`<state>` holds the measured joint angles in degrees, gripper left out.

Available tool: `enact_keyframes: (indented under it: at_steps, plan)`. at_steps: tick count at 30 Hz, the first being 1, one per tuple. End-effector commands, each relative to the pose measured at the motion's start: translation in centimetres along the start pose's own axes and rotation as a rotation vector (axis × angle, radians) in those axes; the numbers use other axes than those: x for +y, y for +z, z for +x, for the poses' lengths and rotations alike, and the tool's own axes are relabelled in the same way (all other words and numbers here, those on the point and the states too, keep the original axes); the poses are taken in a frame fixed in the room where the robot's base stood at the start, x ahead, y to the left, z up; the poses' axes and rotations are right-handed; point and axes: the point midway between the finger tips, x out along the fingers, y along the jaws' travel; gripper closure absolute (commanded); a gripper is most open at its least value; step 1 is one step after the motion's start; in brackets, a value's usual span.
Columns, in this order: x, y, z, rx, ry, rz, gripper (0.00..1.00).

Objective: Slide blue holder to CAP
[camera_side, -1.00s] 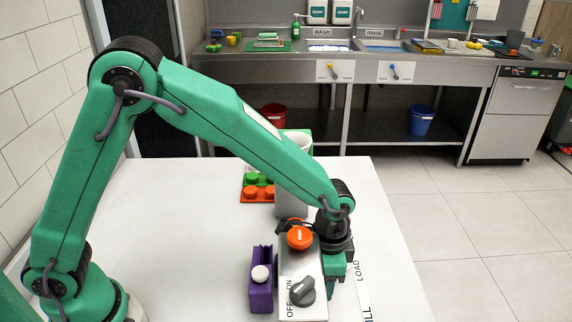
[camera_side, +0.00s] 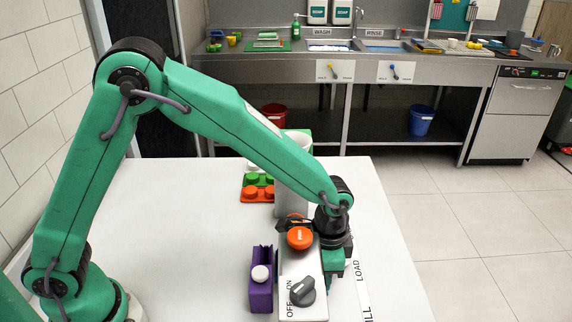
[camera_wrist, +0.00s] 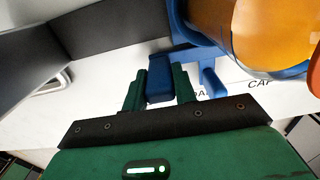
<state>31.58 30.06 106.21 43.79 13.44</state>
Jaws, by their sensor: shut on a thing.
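In the wrist view, the blue holder (camera_wrist: 177,50) carries an orange, rounded body (camera_wrist: 222,28) at the upper right. A blue block on the holder sits between the two green fingers of my gripper (camera_wrist: 159,88), which is shut on it. The printed word CAP (camera_wrist: 260,84) shows on a white strip to the right of the fingers. The blue holder is hidden there. The label LOAD (camera_side: 357,270) is readable on the strip to the right of my gripper.
Green and orange trays (camera_side: 258,194) lie further back.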

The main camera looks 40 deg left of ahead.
Motion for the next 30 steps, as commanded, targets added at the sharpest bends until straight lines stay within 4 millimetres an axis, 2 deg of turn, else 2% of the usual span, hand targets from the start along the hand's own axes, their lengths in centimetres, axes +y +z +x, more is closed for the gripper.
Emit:
enact_keyframes:
  at_steps: [24, 30]
  plan:
    - [-9.8, -0.2, -0.1, 0.005, -0.002, -0.004, 1.00]
    - [-11.2, -0.1, -0.1, 0.006, -0.003, -0.002, 1.00]
